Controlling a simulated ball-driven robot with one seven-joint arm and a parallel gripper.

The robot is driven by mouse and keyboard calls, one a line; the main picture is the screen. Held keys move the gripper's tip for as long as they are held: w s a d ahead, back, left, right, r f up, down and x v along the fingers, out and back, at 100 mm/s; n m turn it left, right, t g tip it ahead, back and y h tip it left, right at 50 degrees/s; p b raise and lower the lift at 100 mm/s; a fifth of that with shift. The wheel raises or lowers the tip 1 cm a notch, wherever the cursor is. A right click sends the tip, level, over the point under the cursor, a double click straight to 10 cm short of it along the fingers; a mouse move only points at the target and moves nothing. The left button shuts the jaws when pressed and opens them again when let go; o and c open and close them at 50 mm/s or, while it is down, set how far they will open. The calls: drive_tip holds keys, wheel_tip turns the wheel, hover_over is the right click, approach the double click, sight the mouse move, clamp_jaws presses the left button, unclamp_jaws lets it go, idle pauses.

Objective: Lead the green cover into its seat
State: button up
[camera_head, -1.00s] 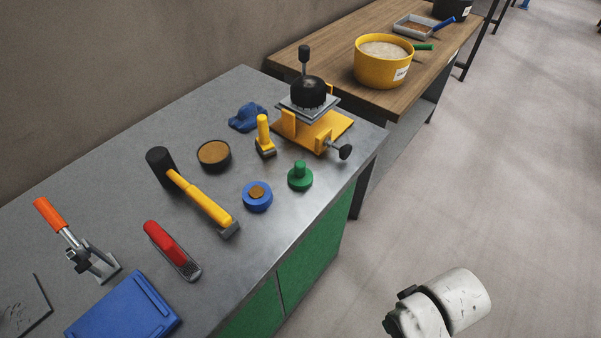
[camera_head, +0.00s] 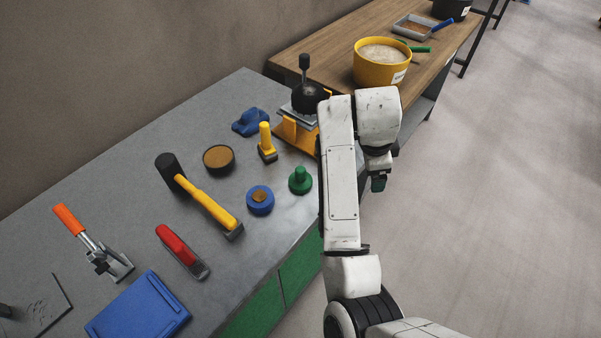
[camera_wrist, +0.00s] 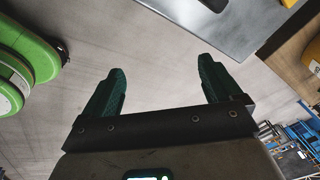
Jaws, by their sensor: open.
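The green cover (camera_head: 300,181), a round disc with an upright knob, stands on the grey bench near its right edge. The yellow tube expander (camera_head: 292,135) with a black dome (camera_head: 309,97) on top stands behind it at the bench's far end; my arm hides its right part. I cannot tell which opening is the seat. My gripper (camera_head: 378,184) hangs over the floor, right of the bench and apart from the cover. In the wrist view my gripper (camera_wrist: 158,92) is open, its two green fingers wide apart with nothing between them.
A blue ring (camera_head: 260,200), a brown-filled dish (camera_head: 219,159), a yellow-handled tool (camera_head: 267,144), a mallet (camera_head: 200,196) and a red-handled tool (camera_head: 181,250) lie on the bench. A yellow bucket (camera_head: 381,68) stands on the wooden table behind. The floor (camera_head: 500,220) at right is clear.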

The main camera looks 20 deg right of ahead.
drive_tip(key=w+a+r+m+y, duration=0.1)
drive_tip(key=w+a+r+m, duration=0.3)
drive_tip(key=a, duration=0.1)
wheel_tip(320, 180, up, 4)
drive_tip(key=m+g+y+p, duration=0.1)
drive_tip(key=m+y+p, duration=0.1)
drive_tip(key=m, duration=0.2)
hover_over(300, 169)
drive_tip(key=d, duration=0.1)
drive_tip(key=shift+w+d+f, duration=0.1)
drive_tip(key=shift+d+f, duration=0.05)
drive_tip(key=shift+d, duration=0.05)
drive_tip(key=shift+a, duration=0.25)
wheel_tip(300, 169, down, 5)
drive_tip(key=shift+a+f+p, duration=0.1)
drive_tip(key=shift+p, duration=0.2)
drive_tip(key=shift+a+f+p, duration=0.15)
drive_tip(key=shift+f+p, duration=0.2)
drive_tip(key=shift+f, duration=1.05)
drive_tip(key=shift+a+f+p, duration=0.15)
drive_tip(key=shift+f+p, duration=0.2)
drive_tip(key=shift+f, duration=1)
drive_tip(key=c, duration=1.1)
drive_tip(key=shift+c, duration=0.2)
drive_tip(key=shift+r, duration=0.1)
